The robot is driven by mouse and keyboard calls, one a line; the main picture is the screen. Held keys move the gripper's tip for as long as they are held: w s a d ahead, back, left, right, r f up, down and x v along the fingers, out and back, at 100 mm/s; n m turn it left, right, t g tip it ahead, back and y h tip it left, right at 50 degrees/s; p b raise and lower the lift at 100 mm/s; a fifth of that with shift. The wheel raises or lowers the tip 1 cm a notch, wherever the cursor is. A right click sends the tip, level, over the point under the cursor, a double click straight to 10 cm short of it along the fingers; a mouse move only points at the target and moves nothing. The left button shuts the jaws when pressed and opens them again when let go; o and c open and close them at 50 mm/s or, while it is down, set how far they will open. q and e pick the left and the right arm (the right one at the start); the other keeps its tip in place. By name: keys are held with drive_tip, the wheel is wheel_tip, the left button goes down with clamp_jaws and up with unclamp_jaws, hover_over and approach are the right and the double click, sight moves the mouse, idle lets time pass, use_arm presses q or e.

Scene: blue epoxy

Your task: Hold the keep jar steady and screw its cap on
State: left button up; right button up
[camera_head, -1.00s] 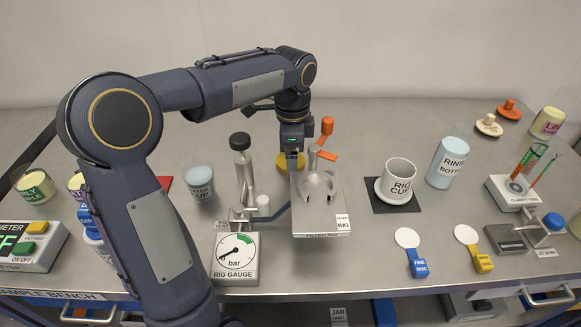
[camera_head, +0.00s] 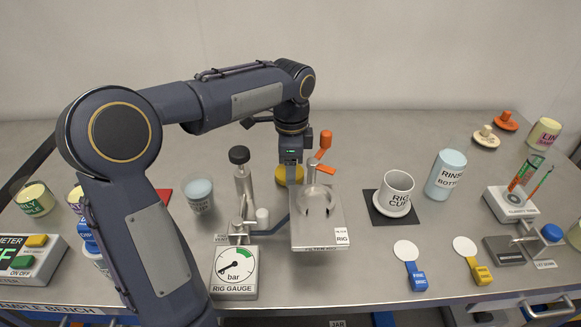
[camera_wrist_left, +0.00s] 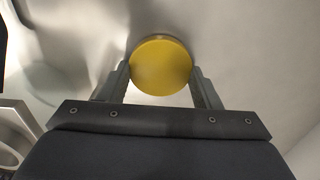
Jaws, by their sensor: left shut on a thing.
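My left gripper (camera_head: 290,172) points down at the back of the bench, just behind the filter rig. It is shut on a round yellow cap (camera_wrist_left: 161,66), which sits between the two fingers in the wrist view. In the head view the yellow cap (camera_head: 282,175) is partly hidden behind the gripper. I cannot tell whether it touches the bench top. I cannot pick out the keep jar by its label. A white jar (camera_head: 97,259) at the left is partly covered by my left arm. My right gripper is not in view.
The filter rig (camera_head: 320,233) with orange handles and the rig gauge (camera_head: 236,272) stand close in front of the gripper. The rig cup (camera_head: 396,190) and rinse bottle (camera_head: 445,177) are to the right.

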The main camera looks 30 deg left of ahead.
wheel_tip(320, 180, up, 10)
drive_tip(key=p, duration=0.9)
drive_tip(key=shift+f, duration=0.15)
